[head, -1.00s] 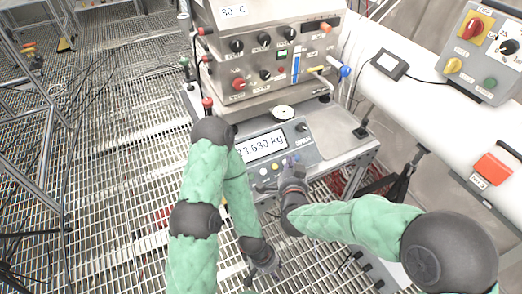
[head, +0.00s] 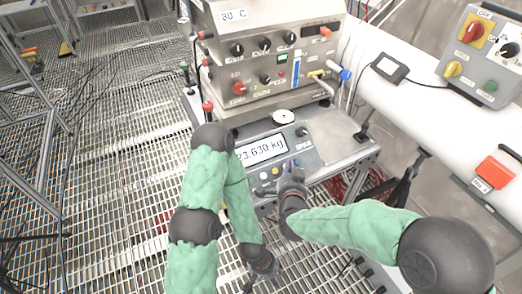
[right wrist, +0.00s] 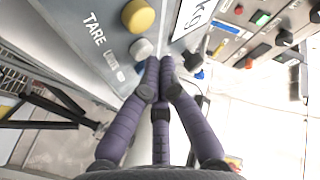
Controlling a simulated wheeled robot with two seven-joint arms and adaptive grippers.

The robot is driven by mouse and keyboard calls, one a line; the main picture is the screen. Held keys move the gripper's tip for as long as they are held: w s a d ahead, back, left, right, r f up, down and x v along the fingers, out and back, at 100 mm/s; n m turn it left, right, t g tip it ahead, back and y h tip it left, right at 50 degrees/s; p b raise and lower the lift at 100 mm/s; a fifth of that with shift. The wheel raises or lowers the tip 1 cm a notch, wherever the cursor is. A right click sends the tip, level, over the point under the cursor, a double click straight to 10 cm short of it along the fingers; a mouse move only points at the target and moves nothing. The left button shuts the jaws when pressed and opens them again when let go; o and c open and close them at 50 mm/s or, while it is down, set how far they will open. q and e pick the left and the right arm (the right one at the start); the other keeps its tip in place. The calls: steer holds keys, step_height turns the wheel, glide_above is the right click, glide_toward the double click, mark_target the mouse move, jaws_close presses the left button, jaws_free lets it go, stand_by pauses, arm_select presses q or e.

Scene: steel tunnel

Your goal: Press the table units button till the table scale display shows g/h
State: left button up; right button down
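The table scale (head: 313,160) stands on a steel table, and its display (head: 262,149) reads about 3.630 kg; its left end is hidden by my left arm. The right wrist view shows a yellow button (right wrist: 138,15) by the word TARE, a pale grey button (right wrist: 141,48) by a small label that looks like UNITS, and a blue button (right wrist: 140,67). My right gripper (head: 291,168) is shut and empty. Its fingertips (right wrist: 160,66) are beside the grey and blue buttons; contact cannot be told. My left gripper (head: 268,272) hangs low over the grating, its fingers too small to judge.
A steel instrument box (head: 270,60) with knobs and a blue-handled valve stands behind the scale. A white pipe (head: 420,125) runs along the right, with a control box (head: 485,50) above it.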

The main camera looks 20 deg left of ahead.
steer(key=shift+f, duration=0.1)
stand_by(0.6)
steer(key=shift+w+a+f+b, duration=0.2)
steer(key=shift+f+b, duration=0.1)
steer(key=shift+b, duration=0.15)
steer(key=shift+s+r, duration=0.1)
steer(key=shift+s+d+r, duration=0.15)
steer(key=shift+d+r, duration=0.05)
steer(key=shift+r, duration=0.05)
steer(key=shift+r+p, duration=0.1)
steer(key=shift+p, duration=0.2)
steer(key=shift+s+d+r+p, duration=0.2)
steer(key=shift+d+r+p, duration=0.1)
steer(key=shift+r+p, duration=0.25)
steer(key=r, duration=0.1)
steer(key=s+d+r+p, duration=0.1)
steer(key=d+r+p, duration=0.1)
steer(key=shift+s+r, duration=0.35)
